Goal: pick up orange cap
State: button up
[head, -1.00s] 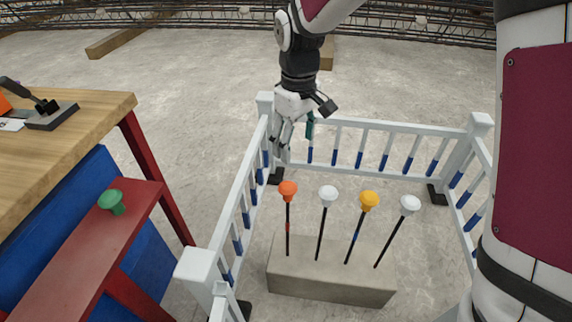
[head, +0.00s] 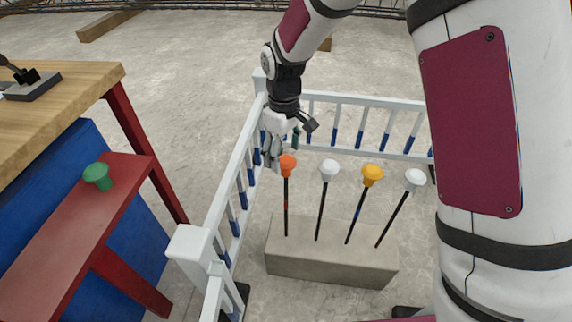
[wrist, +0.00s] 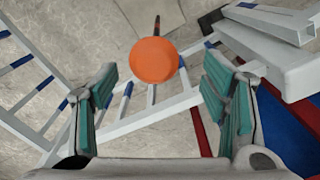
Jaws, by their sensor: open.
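The orange cap (head: 287,165) sits on top of the leftmost dark upright bar in the head view. In the wrist view the orange cap (wrist: 154,60) shows from above, with its bar behind it. My gripper (head: 274,160) is just to the left of the cap in the head view, pointing down. In the wrist view my gripper (wrist: 165,95) is open, and the cap lies ahead of its fingers, roughly between them. The fingers do not appear to touch the cap.
White caps (head: 329,170) and a yellow cap (head: 372,174) top the other bars in the concrete block (head: 330,262). A white railing (head: 236,185) encloses them. A red bench (head: 75,235) with a green cap (head: 97,176) and a wooden table (head: 60,100) stand left.

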aim_at(286, 158)
jog(key=f, duration=0.1)
jog(key=f+b, duration=0.1)
jog(key=f, duration=0.1)
jog(key=f+b, duration=0.1)
jog(key=f, duration=0.1)
jog(key=shift+w+d, duration=0.2)
jog(key=shift+w, duration=0.1)
jog(key=c, duration=1)
